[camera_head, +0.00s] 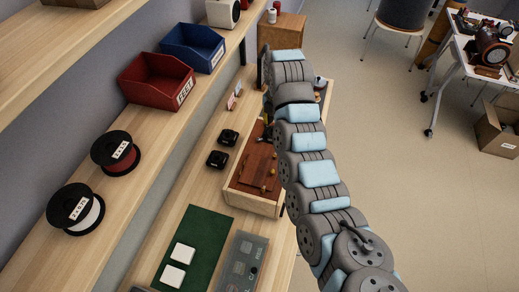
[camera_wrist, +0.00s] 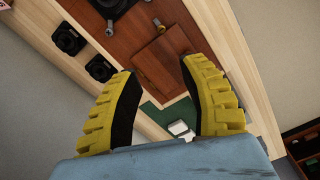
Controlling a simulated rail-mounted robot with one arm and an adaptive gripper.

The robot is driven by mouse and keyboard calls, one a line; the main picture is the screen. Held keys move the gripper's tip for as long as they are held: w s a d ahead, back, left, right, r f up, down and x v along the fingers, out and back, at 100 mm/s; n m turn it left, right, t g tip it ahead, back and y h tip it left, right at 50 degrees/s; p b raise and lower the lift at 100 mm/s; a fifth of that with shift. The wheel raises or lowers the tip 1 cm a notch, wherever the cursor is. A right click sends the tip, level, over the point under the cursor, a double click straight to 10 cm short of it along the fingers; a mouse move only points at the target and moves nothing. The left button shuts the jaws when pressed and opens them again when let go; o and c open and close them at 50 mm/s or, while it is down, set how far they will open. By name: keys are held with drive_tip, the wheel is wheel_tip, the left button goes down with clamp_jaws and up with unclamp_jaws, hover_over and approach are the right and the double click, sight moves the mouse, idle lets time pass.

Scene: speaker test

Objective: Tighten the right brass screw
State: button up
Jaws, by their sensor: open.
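The speaker box (camera_head: 255,200) lies on the bench, with a pale wooden frame and a reddish-brown face. Two small brass screws stand on its face. The right brass screw (camera_wrist: 158,24) and the left one (camera_wrist: 136,43) show near the top of the wrist view. In the head view my arm mostly hides my gripper.
Two black square parts (camera_head: 228,136) (camera_head: 217,159) lie left of the box. A green mat (camera_head: 202,236) with white blocks and a grey panel (camera_head: 242,262) lie in front. A shelf on the left holds spools (camera_head: 75,209) and red (camera_head: 156,80) and blue (camera_head: 193,46) bins.

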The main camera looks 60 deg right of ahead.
sight(275, 155)
drive_tip(key=f, duration=1.4)
drive_tip(key=shift+s+f, duration=0.2)
drive_tip(key=shift+f, duration=1.45)
clamp_jaws()
